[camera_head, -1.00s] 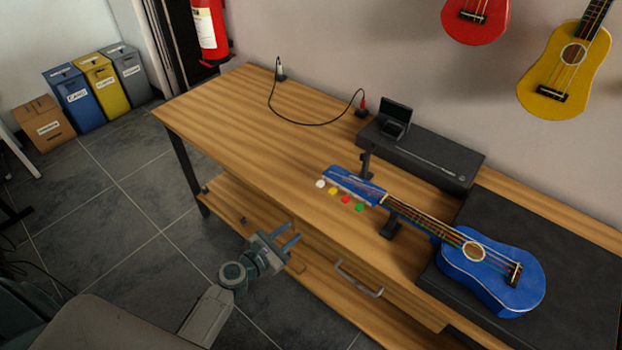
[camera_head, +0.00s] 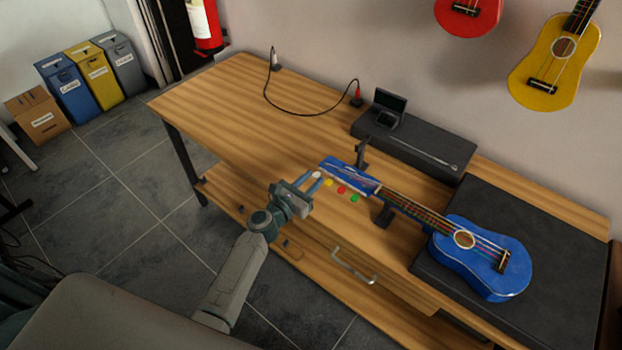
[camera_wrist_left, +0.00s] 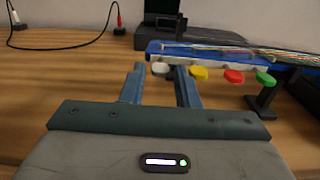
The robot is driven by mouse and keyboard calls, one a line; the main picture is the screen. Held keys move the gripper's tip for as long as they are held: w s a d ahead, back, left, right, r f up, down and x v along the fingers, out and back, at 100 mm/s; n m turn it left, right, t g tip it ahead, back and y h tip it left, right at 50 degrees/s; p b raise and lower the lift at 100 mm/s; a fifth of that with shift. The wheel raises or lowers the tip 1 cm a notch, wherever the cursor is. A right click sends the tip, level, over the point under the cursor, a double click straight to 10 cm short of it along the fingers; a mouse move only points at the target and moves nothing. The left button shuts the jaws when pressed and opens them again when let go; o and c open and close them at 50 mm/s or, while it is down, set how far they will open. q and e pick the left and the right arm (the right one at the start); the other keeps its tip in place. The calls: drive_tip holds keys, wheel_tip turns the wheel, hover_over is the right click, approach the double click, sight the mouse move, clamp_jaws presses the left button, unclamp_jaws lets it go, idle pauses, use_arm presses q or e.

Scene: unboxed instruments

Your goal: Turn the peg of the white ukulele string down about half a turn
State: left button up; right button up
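The blue ukulele (camera_head: 478,275) lies on the table with its headstock (camera_head: 347,174) toward the left. Coloured pegs stick out of the headstock's near side: white (camera_head: 317,175), yellow (camera_head: 327,183), red (camera_head: 341,190) and green (camera_head: 354,198). My left gripper (camera_head: 312,182) is open at the white peg. In the left wrist view, the white peg (camera_wrist_left: 160,68) appears between the two fingertips (camera_wrist_left: 159,72), with space on both sides. The yellow peg (camera_wrist_left: 198,72) is just right of the right finger. My right gripper is not in view.
Black stands (camera_head: 382,216) hold the neck above the wooden table (camera_head: 225,110). A black box (camera_head: 430,147) with a small screen device (camera_head: 389,108) is behind the headstock. A dark mat (camera_head: 560,270) lies under the body. The table's left part is clear except for a cable (camera_head: 300,121).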

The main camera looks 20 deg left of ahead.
use_arm(q)
drive_tip(key=shift+w, duration=0.15)
clamp_jaws()
drive_tip(key=shift+f, duration=0.1)
